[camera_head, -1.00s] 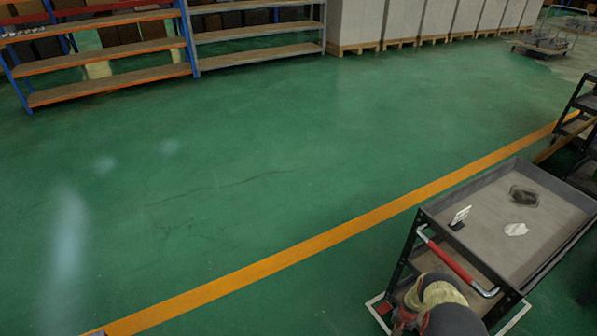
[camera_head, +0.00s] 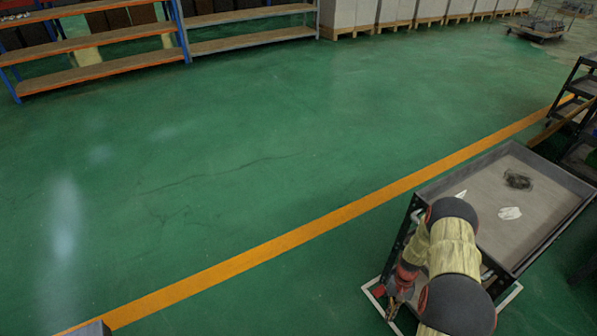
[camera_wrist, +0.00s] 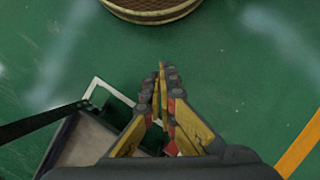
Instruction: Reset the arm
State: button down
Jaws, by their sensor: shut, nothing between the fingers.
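My gripper (camera_wrist: 162,72) points away over the green floor in the wrist view, with its yellow and grey fingers together and nothing between them. In the head view my arm is bent in front of the near end of a grey cart (camera_head: 575,213). My gripper (camera_head: 393,306) hangs low at the cart's near left corner there, partly hidden by my arm. On the cart's top tray lie a dark piece (camera_head: 518,180) and a pale, flat piece (camera_head: 510,213). A small white card (camera_head: 460,195) shows beside my arm.
Part of the cart (camera_wrist: 85,145) lies left of my fingers in the wrist view. A yellow line (camera_head: 300,234) crosses the floor. Shelves (camera_head: 100,60) and white boxes on pallets (camera_head: 400,12) stand far back. The green floor between is clear.

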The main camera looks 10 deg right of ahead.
jog(key=a+r+n, duration=0.1)
jog(key=a+r, duration=0.2)
jog(key=r, duration=0.8)
jog(key=a+r+t+h, duration=0.1)
jog(key=a+r, duration=0.1)
jog(key=r, duration=1)
jog(key=a+r+n, duration=0.1)
jog(key=a+r, duration=0.2)
jog(key=r, duration=0.8)
jog(key=s+a+r+n+t, duration=0.1)
jog(key=s+a+r, duration=0.3)
jog(key=r, duration=0.6)
jog(key=s+a+r+n+t+p, duration=0.1)
jog(key=s+a+r+t, duration=0.3)
jog(key=r, duration=0.7)
jog(key=s+a+r+n+t+h+p, duration=0.1)
jog(key=s+a+r, duration=0.4)
jog(key=r, duration=0.6)
jog(key=shift+s+a+n+t, duration=0.35)
jog(key=shift+a+n+t, duration=0.25)
jog(key=shift+a+t, duration=0.5)
jog(key=shift+d, duration=0.25)
